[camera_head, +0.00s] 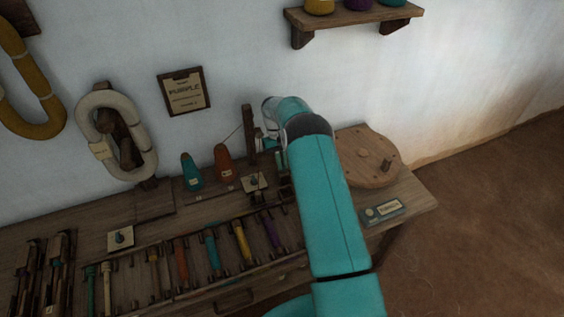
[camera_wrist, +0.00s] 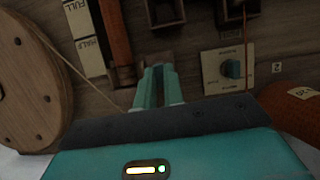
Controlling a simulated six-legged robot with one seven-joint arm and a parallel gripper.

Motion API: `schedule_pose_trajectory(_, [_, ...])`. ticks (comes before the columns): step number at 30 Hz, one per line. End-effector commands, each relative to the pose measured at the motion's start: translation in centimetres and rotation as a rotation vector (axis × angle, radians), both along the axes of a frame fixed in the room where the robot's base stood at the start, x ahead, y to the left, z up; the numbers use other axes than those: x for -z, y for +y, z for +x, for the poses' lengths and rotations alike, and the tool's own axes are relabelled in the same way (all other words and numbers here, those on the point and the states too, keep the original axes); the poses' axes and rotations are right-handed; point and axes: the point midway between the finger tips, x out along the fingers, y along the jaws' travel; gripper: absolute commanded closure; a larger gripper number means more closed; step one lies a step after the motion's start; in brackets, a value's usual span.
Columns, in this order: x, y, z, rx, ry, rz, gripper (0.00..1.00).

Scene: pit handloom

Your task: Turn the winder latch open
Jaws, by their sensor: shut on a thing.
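My gripper (camera_wrist: 161,84) reaches down to the winder in the wrist view, its teal fingers nearly together. It is shut on a small part at the end of the orange-brown rod (camera_wrist: 115,32), which I take to be the winder latch; the fingers hide most of it. How far the latch is turned cannot be told. The winder's round wooden wheel (camera_wrist: 28,90) stands at the left of the wrist view. In the head view the wheel (camera_head: 368,158) shows right of my arm, and my arm covers the gripper and the latch.
HALF and FULL cards (camera_wrist: 84,32) lie left of the rod. An orange cone (camera_wrist: 300,104) is close at right. Several coloured bobbins (camera_head: 212,252) lie along the bench front. A thread runs past the wheel.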

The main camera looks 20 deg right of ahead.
Motion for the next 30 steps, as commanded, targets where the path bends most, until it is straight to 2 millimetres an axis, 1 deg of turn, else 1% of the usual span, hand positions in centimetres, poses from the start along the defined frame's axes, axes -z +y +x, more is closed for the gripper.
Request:
schedule_pose_trajectory(8, [-0.2,0.0,0.1,-0.002,-0.004,-0.001,1.00])
schedule_pose_trajectory(9, [-0.2,0.0,0.1,-0.002,-0.004,-0.001,0.84])
schedule_pose_trajectory(11, [-0.1,0.0,0.1,-0.002,-0.004,-0.001,0.72])
schedule_pose_trajectory(12, [-0.1,0.0,0.1,-0.001,-0.003,-0.001,0.68])
schedule_pose_trajectory(20, [-0.1,0.0,0.1,0.000,-0.002,-0.001,0.68])
schedule_pose_trajectory(23, [-0.5,0.0,0.3,0.000,-0.002,-0.001,0.68])
schedule_pose_trajectory(26, [-1.6,0.0,0.8,0.001,-0.004,-0.001,0.68])
schedule_pose_trajectory(30, [-4.1,0.0,1.8,0.001,-0.006,-0.001,0.68])
